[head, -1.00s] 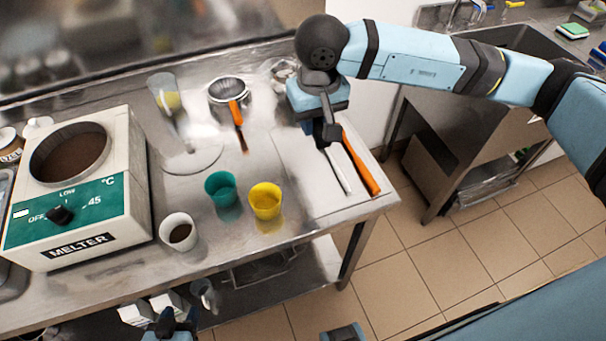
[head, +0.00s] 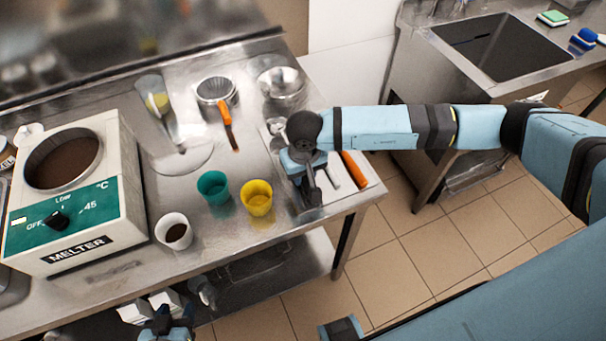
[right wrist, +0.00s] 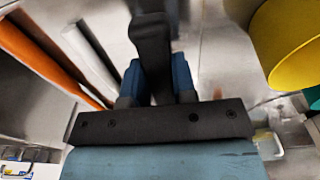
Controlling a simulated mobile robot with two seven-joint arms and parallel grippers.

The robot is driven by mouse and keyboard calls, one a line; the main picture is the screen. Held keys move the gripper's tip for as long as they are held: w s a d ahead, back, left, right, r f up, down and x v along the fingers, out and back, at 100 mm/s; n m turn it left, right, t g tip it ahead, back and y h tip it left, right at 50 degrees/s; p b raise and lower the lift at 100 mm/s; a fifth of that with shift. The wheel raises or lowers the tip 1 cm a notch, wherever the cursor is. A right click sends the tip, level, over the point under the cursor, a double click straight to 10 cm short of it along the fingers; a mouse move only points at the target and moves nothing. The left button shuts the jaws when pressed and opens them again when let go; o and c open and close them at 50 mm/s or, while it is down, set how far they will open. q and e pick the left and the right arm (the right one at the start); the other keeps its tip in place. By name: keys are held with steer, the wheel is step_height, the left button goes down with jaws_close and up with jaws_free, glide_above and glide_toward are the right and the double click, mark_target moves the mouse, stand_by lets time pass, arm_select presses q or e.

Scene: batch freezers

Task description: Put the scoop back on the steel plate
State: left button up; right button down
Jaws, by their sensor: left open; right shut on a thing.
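My right gripper (head: 309,190) is low over the right end of the steel counter, shut on the dark scoop. In the right wrist view the scoop's dark handle (right wrist: 150,40) stands between the blue fingers; its far end is out of sight. A pale flat rectangular plate (head: 342,194) lies under and around the gripper, partly hidden by it. I cannot tell whether the scoop touches the plate. My left gripper (head: 166,328) is open at the bottom edge, well away from the plate.
An orange-handled tool (head: 354,170) and a pale tool (head: 330,172) lie right of the gripper. Yellow (head: 257,198) and teal (head: 213,188) cups stand to its left. A strainer (head: 217,92), steel bowl (head: 281,84), white cup (head: 174,231) and melter (head: 75,190) share the counter.

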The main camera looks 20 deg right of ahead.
steer(key=shift+f, duration=0.75)
steer(key=shift+f+b, duration=0.2)
steer(key=shift+b, duration=0.15)
steer(key=c, duration=0.9)
jaws_free()
steer(key=shift+r, duration=0.1)
steer(key=shift+r+p, duration=0.3)
steer(key=shift+p, duration=0.2)
steer(key=r, duration=0.3)
steer(key=r+b, duration=0.1)
steer(key=r, duration=0.3)
steer(key=r+b, duration=0.1)
steer(key=r, duration=0.2)
steer(key=shift+s+r, duration=0.25)
steer(key=shift+s, duration=0.05)
steer(key=shift+s+r, duration=0.1)
steer(key=shift+r, duration=0.5)
